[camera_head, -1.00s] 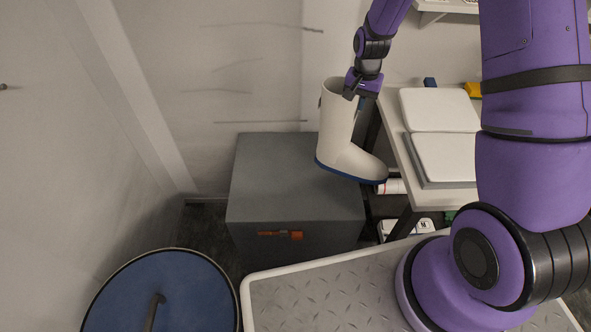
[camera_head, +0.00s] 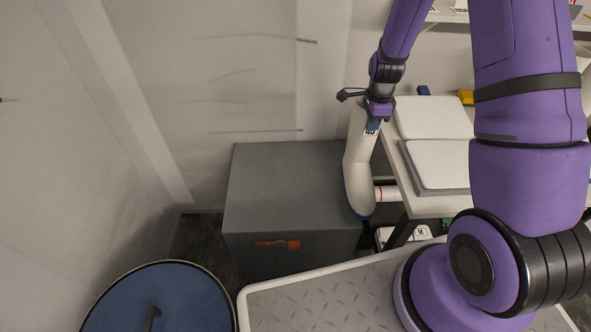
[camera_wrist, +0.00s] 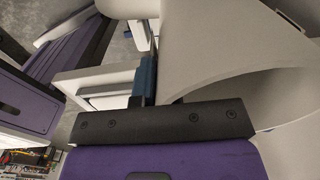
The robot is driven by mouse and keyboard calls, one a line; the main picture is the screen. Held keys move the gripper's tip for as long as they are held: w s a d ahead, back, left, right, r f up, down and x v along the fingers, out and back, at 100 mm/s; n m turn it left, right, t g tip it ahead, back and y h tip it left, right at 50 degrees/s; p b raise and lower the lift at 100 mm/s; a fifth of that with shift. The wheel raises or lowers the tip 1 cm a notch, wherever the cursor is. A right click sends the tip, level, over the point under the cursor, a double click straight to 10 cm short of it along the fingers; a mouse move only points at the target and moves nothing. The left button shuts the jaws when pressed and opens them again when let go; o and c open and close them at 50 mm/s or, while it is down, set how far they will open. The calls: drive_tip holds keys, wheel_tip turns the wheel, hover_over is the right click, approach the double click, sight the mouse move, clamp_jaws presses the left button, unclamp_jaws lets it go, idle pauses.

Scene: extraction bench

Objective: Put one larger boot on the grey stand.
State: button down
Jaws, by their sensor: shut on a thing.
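My gripper (camera_head: 373,122) is shut on the upper rim of a white boot (camera_head: 358,172) with a dark blue sole. The boot hangs roughly upright, with its toe toward the camera. It is in front of the right edge of the grey stand (camera_head: 285,185), a box-like block with a bare top. I cannot tell whether the boot touches it. A small label with dark figures, too small to read surely, shows near the boot's rim. In the wrist view the boot's pale shaft and wide opening (camera_wrist: 235,50) fill the right side, beside my gripper (camera_wrist: 148,80).
A white table (camera_head: 465,207) with pale padded slabs (camera_head: 437,165) stands close to the boot's right. A white roll with red marking (camera_head: 388,193) is beside the boot. A blue round lid (camera_head: 185,295) is at front left. An orange-red latch (camera_head: 280,244) is on the stand's front.

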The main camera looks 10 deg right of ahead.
drive_tip(key=w+a+f, duration=0.2)
drive_tip(key=w+a, duration=0.2)
drive_tip(key=a, duration=0.3)
drive_tip(key=w+a+f, duration=0.3)
drive_tip(key=w+a, duration=0.1)
drive_tip(key=a, duration=0.2)
drive_tip(key=shift+a, duration=0.4)
drive_tip(key=c, duration=1.7)
unclamp_jaws()
drive_tip(key=shift+f, duration=0.1)
drive_tip(key=o, duration=0.4)
